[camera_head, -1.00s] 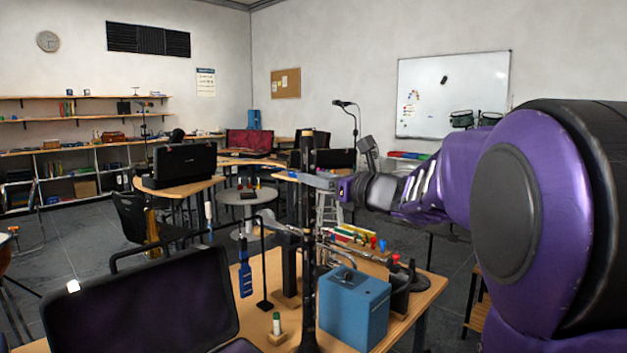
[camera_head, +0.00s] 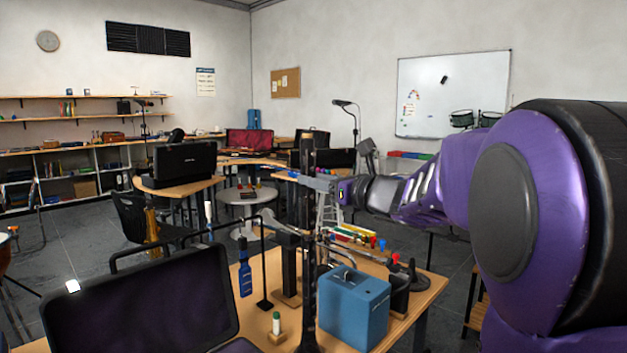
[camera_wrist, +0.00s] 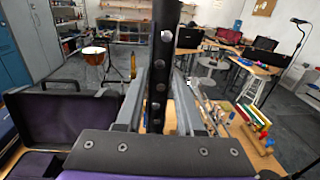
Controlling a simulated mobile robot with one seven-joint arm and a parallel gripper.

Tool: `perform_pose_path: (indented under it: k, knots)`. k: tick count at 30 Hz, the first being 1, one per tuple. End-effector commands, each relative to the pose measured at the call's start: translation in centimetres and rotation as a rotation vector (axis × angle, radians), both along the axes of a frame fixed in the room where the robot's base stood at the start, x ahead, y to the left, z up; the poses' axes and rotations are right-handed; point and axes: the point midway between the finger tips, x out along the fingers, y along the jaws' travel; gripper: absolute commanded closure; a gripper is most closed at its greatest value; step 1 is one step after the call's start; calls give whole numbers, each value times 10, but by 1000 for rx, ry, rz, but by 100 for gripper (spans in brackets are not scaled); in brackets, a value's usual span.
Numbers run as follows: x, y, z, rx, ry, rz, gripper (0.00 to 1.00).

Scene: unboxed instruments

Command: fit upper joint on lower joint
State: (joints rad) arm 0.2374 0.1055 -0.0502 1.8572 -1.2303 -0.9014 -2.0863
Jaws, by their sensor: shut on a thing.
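My gripper (camera_head: 312,180) is shut on the upper joint (camera_head: 308,157), a dark tube held upright above the table. In the wrist view the upper joint (camera_wrist: 161,75) stands between my fingers, with a row of silver-rimmed holes facing the camera. Below my gripper in the head view, a dark upright tube with small metal parts, which looks like the lower joint (camera_head: 309,290), continues down in about the same line. I cannot tell whether the two joints touch or a gap lies between them.
A blue box (camera_head: 353,308) stands close on the right of the lower joint. An open dark case (camera_head: 140,305) is at front left. A blue bottle-shaped thing (camera_head: 245,278), a thin black stand (camera_head: 264,265) and a small white-and-green stick (camera_head: 276,324) are on the left. The table (camera_head: 425,290) is crowded.

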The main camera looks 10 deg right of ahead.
Motion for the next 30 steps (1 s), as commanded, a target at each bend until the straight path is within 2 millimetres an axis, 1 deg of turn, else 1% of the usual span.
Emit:
perform_pose_path:
  k: [11,30]
  knots:
    - [0,0,-1,1,-1,0,100]
    - [0,0,-13,1,3,0,100]
